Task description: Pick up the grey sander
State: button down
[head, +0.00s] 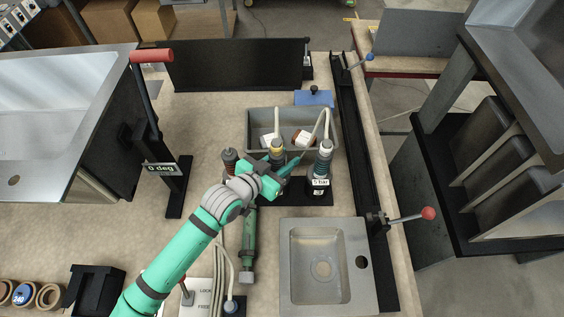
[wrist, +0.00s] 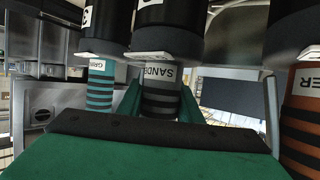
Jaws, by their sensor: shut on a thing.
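The grey sander (wrist: 160,98) is a grey, dark-ringed grip with an upside-down SANDER label, in the middle of the wrist view. My gripper (wrist: 160,112) has teal fingers on both sides of this grip and is shut on it. In the head view my gripper (head: 279,172) is at the middle tool of a row of three; that sander (head: 277,148) shows its yellow-banded top, its lower part hidden by the gripper. The sander still stands upright in line with its neighbours. Whether it touches its holder is unclear.
A teal tool (wrist: 100,85) and an orange tool (wrist: 303,110) flank the sander closely. A grey bin (head: 258,120) is behind the row, with hoses over it. A small sink (head: 300,295) is at front right, and a red-knobbed lever (head: 412,216) beside it.

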notch_tip(320, 180, up, 10)
dwell(0.5)
jog(key=shift+s, duration=0.1)
jog(key=shift+f, duration=0.1)
